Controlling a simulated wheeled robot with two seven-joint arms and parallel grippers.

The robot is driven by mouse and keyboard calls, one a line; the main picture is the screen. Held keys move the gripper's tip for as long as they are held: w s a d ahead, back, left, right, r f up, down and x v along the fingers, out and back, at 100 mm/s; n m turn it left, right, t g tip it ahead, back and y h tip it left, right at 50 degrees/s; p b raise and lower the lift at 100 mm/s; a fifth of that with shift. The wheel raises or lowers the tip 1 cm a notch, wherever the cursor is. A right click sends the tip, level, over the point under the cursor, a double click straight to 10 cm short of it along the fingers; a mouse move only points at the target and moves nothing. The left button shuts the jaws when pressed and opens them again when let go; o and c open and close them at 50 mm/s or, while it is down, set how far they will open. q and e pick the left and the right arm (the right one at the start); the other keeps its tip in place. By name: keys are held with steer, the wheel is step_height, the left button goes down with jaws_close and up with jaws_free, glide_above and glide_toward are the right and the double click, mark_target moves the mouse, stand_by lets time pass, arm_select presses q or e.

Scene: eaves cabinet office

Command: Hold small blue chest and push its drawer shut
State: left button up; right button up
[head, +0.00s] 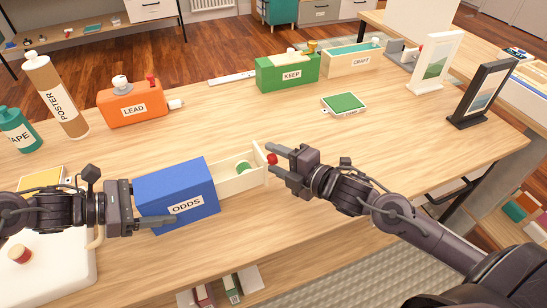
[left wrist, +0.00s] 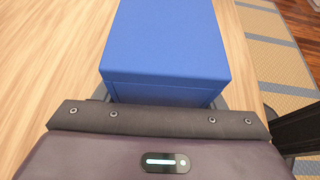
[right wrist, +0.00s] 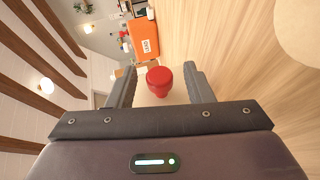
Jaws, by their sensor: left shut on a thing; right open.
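The small blue chest (head: 176,190), labelled ODDS, stands on the wooden table. My left gripper (head: 150,202) is shut on its left end, with a finger along its front side; the chest also fills the left wrist view (left wrist: 170,40). The cream drawer (head: 240,182) sticks out of the chest's right end, pulled well open, with a green round thing (head: 243,167) inside. Its red knob (head: 272,158) lies between the open fingers of my right gripper (head: 275,160). In the right wrist view the red knob (right wrist: 159,80) shows between the two spread fingers; I cannot tell whether they touch it.
An orange LEAD box (head: 133,104), a green KEEP box (head: 287,72) and a CRAFT box (head: 355,59) stand farther back. A green pad (head: 344,104) and picture frames (head: 482,92) are at the right. The middle tabletop is clear.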

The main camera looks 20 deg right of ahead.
steer(key=shift+w+a+f, duration=0.1)
steer(key=shift+w+a, duration=0.2)
steer(key=shift+w, duration=0.15)
steer(key=shift+c, duration=0.4)
jaws_close()
